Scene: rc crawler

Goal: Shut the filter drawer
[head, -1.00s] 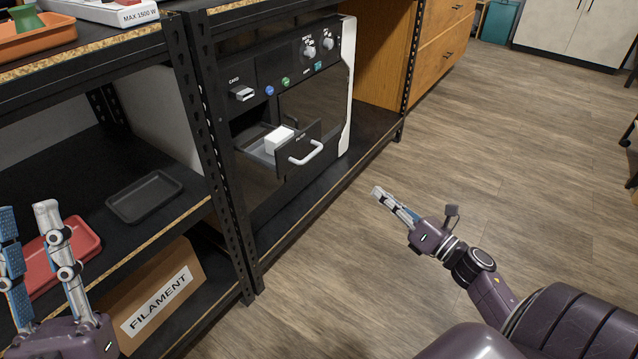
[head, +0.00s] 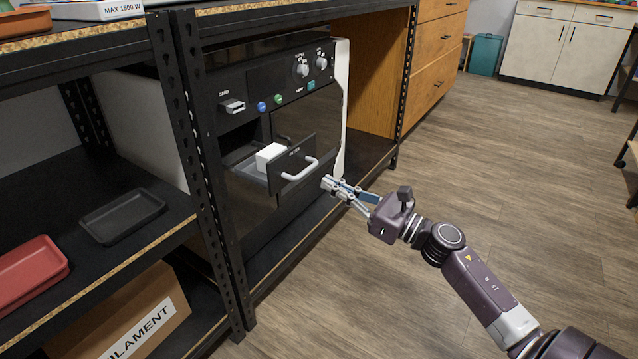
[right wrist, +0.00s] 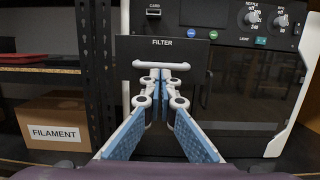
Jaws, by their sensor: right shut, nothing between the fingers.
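The filter drawer (head: 287,171) is pulled out of the black machine (head: 252,217) on the shelf. It has a dark front with a light handle (head: 301,171), and a white block (head: 269,156) lies inside it. In the right wrist view the drawer front (right wrist: 190,52), marked FILTER, faces me, with its handle (right wrist: 165,66) across the fingertips' line of sight. My right gripper (head: 327,183) is shut and empty, just in front of and to the right of the drawer front. It also shows in the right wrist view (right wrist: 160,74). Whether it touches the handle is unclear. My left gripper is out of view.
A black shelf post (head: 200,170) stands left of the machine. A dark tray (head: 122,214), a red tray (head: 30,272) and a FILAMENT box (head: 130,318) sit on the left shelves. The floor (head: 520,200) to the right is clear.

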